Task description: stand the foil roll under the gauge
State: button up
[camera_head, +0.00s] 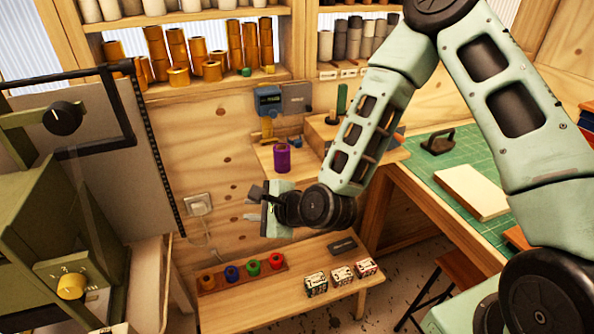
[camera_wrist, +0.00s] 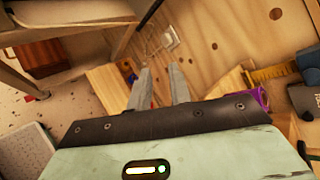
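The purple foil roll (camera_head: 282,157) stands upright on a small wooden wall shelf (camera_head: 262,152). The gauge (camera_head: 268,98), a blue box with a yellow stem (camera_head: 267,128) below it, is on the wall above. The roll shows just below and right of the stem; I cannot tell whether it is exactly under it. My gripper (camera_head: 254,204) is below and left of the shelf, apart from the roll, pointing left. In the wrist view its two fingers (camera_wrist: 159,78) are apart with nothing between them. Part of the purple roll (camera_wrist: 260,97) shows there beyond the gripper body, right of the fingers.
A low bench (camera_head: 290,300) below holds a rack with several coloured spools (camera_head: 231,272) and three small printed boxes (camera_head: 342,275). A green machine (camera_head: 50,230) stands at the left. A workbench with a green mat (camera_head: 455,150) is at the right. Shelves of rolls (camera_head: 212,70) are above.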

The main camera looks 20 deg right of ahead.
jog(key=w+d+m+t+h+p, duration=0.1)
jog(key=w+d+m+t+h, duration=0.15)
jog(key=w+d+m, duration=0.4)
jog(key=m+t+h, duration=0.3)
jog(key=m+h, duration=0.2)
jog(key=m, duration=0.6)
send_near(284, 164)
jog(key=shift+n+y, duration=0.25)
jog(key=shift+y, duration=0.1)
jog(key=shift+d+f+b+x, duration=0.1)
jog(key=shift+f+b+x, duration=0.1)
jog(key=shift+x, duration=0.85)
jog(key=shift+d+f+b+x, duration=0.1)
jog(key=shift+f+b+x, duration=0.1)
jog(key=shift+x, duration=0.8)
jog(key=shift+d+f+b+x, duration=0.1)
jog(key=shift+f+b+x, duration=0.05)
jog(key=shift+x, duration=0.9)
jog(key=shift+w+b, duration=1.6)
jog(key=shift+w, duration=3.85)
jog(key=shift+s, duration=3.45)
